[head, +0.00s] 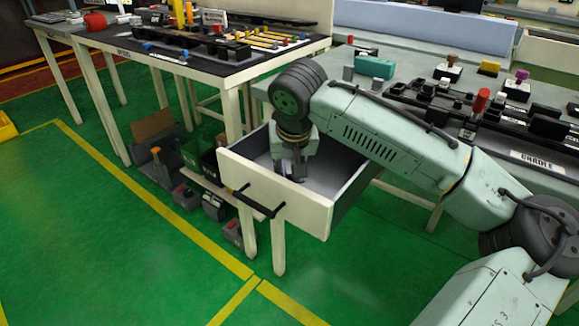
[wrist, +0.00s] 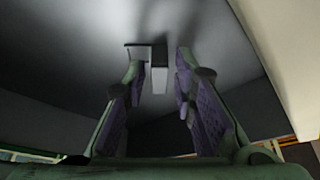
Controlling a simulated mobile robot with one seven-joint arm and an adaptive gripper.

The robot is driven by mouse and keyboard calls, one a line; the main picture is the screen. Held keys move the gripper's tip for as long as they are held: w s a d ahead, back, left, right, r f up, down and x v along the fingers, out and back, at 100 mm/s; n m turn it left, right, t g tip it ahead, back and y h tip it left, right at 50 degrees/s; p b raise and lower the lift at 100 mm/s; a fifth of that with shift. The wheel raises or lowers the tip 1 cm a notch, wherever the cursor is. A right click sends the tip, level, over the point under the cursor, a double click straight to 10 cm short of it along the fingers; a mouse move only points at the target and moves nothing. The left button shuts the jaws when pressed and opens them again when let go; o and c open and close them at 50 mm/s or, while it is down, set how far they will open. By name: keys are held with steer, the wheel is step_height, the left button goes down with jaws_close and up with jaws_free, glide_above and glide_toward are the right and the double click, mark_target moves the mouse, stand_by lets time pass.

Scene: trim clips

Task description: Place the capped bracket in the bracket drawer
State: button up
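The open drawer (head: 273,195) has cream walls, a black handle and a grey inside, and it is pulled out from the bench. My gripper (head: 291,172) points down into it. In the wrist view my gripper (wrist: 160,75) has its two purple-padded fingers apart, with a gap between the tips. A small grey piece with a dark part, apparently the bracket (wrist: 159,76), is at the drawer floor just beyond the fingertips, nearer the left one. It does not look clamped. I cannot make out its cap. In the head view the gripper mostly hides it.
The drawer walls stand close around my gripper. On the right bench is a black fixture with a CRADLE label (head: 537,161), among several small parts. Another bench (head: 215,68) with tools stands behind left. Bins (head: 200,153) are under it. The green floor in front is clear.

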steer(key=shift+o, duration=0.6)
steer(key=shift+r, duration=0.5)
steer(key=v, duration=1.1)
steer(key=shift+s+r, duration=0.2)
